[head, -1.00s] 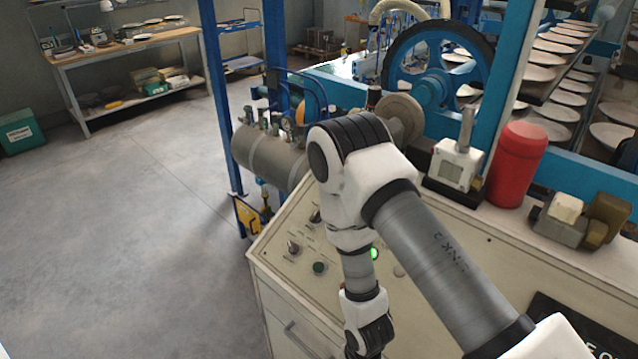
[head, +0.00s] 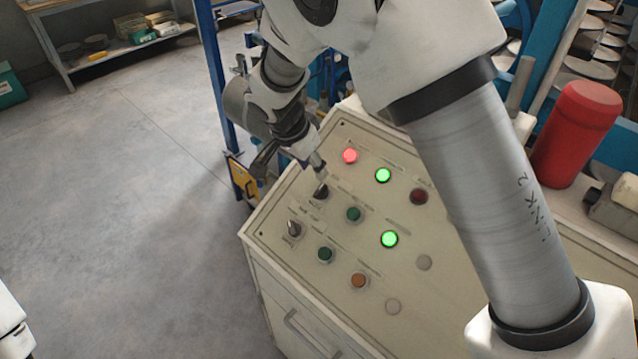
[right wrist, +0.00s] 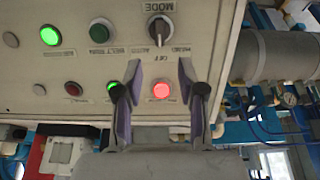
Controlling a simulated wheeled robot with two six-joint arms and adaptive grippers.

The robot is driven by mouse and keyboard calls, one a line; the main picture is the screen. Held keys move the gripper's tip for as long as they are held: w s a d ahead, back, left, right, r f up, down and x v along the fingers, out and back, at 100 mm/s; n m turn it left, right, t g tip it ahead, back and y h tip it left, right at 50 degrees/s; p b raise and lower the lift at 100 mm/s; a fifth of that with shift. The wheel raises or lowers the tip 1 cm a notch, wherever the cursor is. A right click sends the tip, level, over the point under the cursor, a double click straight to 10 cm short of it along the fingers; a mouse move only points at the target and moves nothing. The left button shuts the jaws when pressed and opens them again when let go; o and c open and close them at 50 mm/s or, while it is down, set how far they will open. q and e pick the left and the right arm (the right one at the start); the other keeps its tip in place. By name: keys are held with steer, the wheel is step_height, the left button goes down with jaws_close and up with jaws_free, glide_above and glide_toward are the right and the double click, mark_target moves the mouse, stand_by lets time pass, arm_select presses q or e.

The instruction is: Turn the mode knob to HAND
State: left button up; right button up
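The mode knob (head: 320,191) is a dark selector on the sloped cream panel, upper left of the buttons. In the right wrist view the mode knob (right wrist: 160,29) shows upside down under the word MODE, its pale pointer line towards the OFF label. My right gripper (head: 319,172) is close above the knob, pointing down at the panel. In the wrist view the right gripper (right wrist: 160,78) has its two fingers apart with nothing between them, and the knob lies just beyond their tips. My left gripper is out of view.
A red lamp (head: 350,156) and green lamp (head: 383,175) are lit beside the knob. A second selector (head: 293,228) and a green button (head: 353,214) are close by. A grey tank (right wrist: 270,52) stands past the panel edge. Open floor lies left.

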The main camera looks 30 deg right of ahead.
mark_target(321, 187)
steer(key=x, duration=0.9)
steer(key=shift+a, duration=0.2)
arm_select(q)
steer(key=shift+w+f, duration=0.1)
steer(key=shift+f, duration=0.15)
arm_select(e)
jaws_close()
